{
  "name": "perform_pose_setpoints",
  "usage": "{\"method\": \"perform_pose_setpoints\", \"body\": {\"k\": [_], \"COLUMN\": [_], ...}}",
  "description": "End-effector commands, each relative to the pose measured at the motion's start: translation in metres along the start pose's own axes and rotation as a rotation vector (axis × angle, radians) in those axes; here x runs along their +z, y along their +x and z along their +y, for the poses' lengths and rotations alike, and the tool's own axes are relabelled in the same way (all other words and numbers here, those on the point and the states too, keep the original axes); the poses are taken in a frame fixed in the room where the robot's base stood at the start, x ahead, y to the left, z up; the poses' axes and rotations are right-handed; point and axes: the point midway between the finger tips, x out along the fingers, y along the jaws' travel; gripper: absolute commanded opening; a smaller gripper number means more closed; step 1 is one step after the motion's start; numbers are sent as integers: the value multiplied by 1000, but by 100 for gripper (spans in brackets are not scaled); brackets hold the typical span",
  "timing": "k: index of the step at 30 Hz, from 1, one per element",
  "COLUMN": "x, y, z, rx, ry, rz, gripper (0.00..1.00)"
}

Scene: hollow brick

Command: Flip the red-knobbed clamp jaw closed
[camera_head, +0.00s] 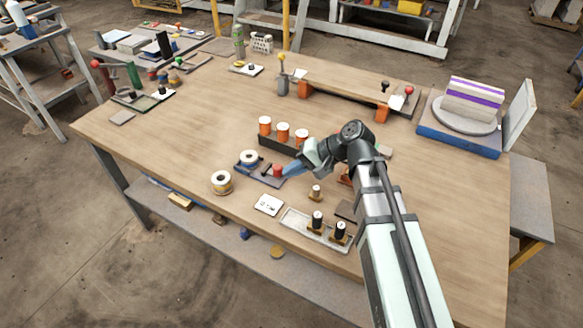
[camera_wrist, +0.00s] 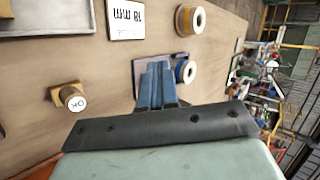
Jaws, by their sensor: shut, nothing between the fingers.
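My gripper (camera_head: 287,170) is shut and empty, its blue fingers low over a dark plate (camera_head: 262,180) at the front middle of the bench. The fingers also show in the wrist view (camera_wrist: 156,68), pointing at the plate's edge. A red cylindrical knob (camera_head: 277,169) stands on that plate right at my fingertips; I cannot tell whether they touch. A red ball knob (camera_head: 408,90) stands on a pale bracket at the right end of the long back board, well away from my gripper. Which red knob belongs to the clamp jaw, and how that jaw stands, is unclear.
A spool (camera_head: 249,159) sits on the dark plate and another (camera_head: 221,182) left of it. Several orange-and-white cylinders (camera_head: 282,132) stand behind. A tray (camera_head: 300,222) with dark cylinders is in front. The long board (camera_head: 340,82) crosses the back. The bench's left middle is clear.

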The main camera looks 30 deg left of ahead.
Motion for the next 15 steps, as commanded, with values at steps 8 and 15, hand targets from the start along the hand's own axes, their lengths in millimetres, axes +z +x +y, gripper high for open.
{"method": "perform_pose_setpoints", "body": {"k": [8, 15], "x": [-30, -39], "y": [-58, -82], "z": [36, 51], "rx": [19, 26], "ry": [48, 68], "rz": [89, 124], "gripper": [0, 0]}}
